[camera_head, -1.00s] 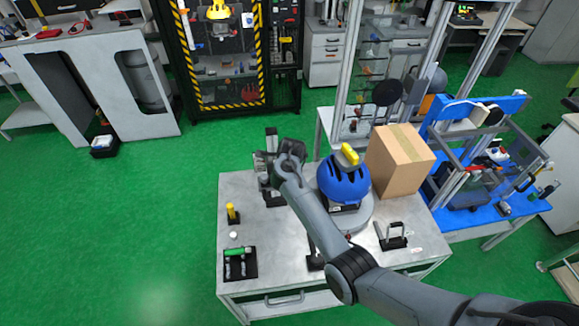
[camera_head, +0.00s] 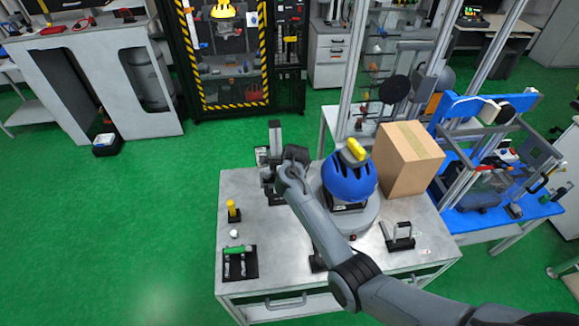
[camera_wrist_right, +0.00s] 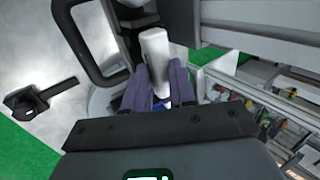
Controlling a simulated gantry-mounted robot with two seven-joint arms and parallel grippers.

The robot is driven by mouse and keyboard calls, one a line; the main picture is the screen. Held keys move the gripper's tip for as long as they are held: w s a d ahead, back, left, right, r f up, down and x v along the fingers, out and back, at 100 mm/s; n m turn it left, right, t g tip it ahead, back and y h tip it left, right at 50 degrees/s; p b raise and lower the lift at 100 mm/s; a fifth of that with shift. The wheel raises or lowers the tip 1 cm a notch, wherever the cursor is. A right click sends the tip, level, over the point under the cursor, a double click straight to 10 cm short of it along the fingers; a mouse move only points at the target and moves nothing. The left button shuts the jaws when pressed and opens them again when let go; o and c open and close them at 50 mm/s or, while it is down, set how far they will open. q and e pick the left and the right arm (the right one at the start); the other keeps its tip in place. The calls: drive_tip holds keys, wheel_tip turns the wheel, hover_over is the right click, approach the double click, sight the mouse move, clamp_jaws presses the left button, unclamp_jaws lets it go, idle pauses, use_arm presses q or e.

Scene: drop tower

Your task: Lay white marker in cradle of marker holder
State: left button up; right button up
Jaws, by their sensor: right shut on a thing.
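In the right wrist view, the fingers of my right gripper (camera_wrist_right: 160,88) are shut on the white marker (camera_wrist_right: 155,48), which stands out beyond the fingertips. In the head view, my right arm reaches over the table to its back edge, and its wrist hides the fingers and the marker. A black holder base (camera_head: 251,271) at the table's front left bears a green cylinder (camera_head: 239,249) lying across its top. It may be the marker holder, but its cradle is too small to make out. My left gripper is not in view.
A yellow-topped post (camera_head: 231,207) stands at the left, and a black handled piece (camera_head: 399,239) at the right. In the wrist view, a black loop (camera_wrist_right: 82,48) is close left of the marker.

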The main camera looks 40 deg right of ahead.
drive_tip(key=shift+f, duration=0.15)
idle(0.6)
drive_tip(key=o, duration=1)
drive_tip(key=shift+s+a+r+p, duration=0.15)
drive_tip(key=shift+r+p, duration=0.15)
drive_tip(key=shift+r, duration=0.1)
drive_tip(key=p+v, duration=0.3)
drive_tip(key=v, duration=0.6)
drive_tip(key=shift+s+r, duration=0.25)
drive_tip(key=shift+r, duration=0.1)
